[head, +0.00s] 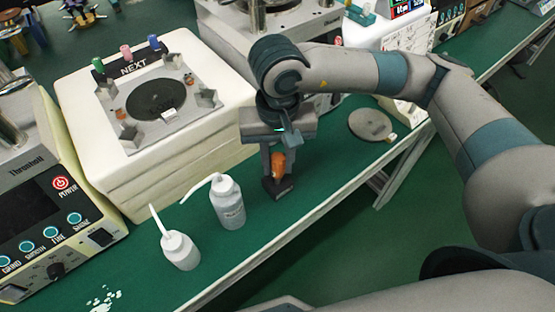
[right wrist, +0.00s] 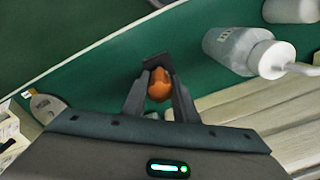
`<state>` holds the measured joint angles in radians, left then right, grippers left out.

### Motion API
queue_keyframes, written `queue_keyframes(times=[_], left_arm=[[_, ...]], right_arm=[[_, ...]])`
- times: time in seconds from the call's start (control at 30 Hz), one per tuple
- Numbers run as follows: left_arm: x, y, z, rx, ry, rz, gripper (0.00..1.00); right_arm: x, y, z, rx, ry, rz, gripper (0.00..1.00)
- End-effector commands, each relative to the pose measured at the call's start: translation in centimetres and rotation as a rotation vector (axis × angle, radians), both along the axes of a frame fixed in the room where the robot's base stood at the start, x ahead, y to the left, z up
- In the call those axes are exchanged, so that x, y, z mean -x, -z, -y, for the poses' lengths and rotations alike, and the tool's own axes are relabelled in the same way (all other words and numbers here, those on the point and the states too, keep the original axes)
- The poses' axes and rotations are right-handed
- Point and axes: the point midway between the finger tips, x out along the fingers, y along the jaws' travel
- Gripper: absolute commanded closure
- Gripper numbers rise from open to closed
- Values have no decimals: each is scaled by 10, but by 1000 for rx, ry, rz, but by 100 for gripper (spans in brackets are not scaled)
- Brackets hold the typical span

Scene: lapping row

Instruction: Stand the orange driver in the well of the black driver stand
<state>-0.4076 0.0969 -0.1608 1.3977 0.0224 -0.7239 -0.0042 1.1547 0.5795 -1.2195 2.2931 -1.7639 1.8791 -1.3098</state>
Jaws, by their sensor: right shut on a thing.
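The orange driver (head: 278,164) is upright between the fingers of my right gripper (head: 272,160), which is shut on its handle and points down. The black driver stand (head: 278,188) is on the green bench right below the driver. In the right wrist view, the orange handle (right wrist: 160,84) shows end-on between the two fingers (right wrist: 159,98), with part of the black stand (right wrist: 155,61) just beyond it. The driver's lower end is hidden, so I cannot tell how far it is in the well. My left gripper is not in view.
Two white squeeze bottles (head: 229,203) (head: 181,251) stand left of the stand. A white lapping machine (head: 150,150) is behind them. A round grey plate (head: 371,124) lies to the right. The bench's front edge (head: 310,206) is close to the stand.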

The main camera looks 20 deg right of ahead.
Motion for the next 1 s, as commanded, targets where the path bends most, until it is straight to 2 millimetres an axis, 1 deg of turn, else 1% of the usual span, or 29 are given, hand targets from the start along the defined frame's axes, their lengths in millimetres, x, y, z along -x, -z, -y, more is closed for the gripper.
queue_keyframes(times=[0.03,0.1,0.4,0.57,0.67,0.77,0.87,1.0], left_arm=[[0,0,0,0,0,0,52],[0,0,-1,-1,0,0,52],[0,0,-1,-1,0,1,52],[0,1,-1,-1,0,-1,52],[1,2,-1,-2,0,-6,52],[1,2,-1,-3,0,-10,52],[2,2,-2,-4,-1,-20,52],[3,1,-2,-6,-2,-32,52]], right_arm=[[0,0,0,0,0,0,67],[0,0,0,0,0,0,52],[0,0,0,0,0,0,52],[-1,-5,0,-1,0,1,52],[-1,-13,0,-1,0,2,52],[-1,-25,0,-1,0,4,52],[-1,-42,0,-2,0,5,52],[-1,-69,-1,-2,0,6,52]])
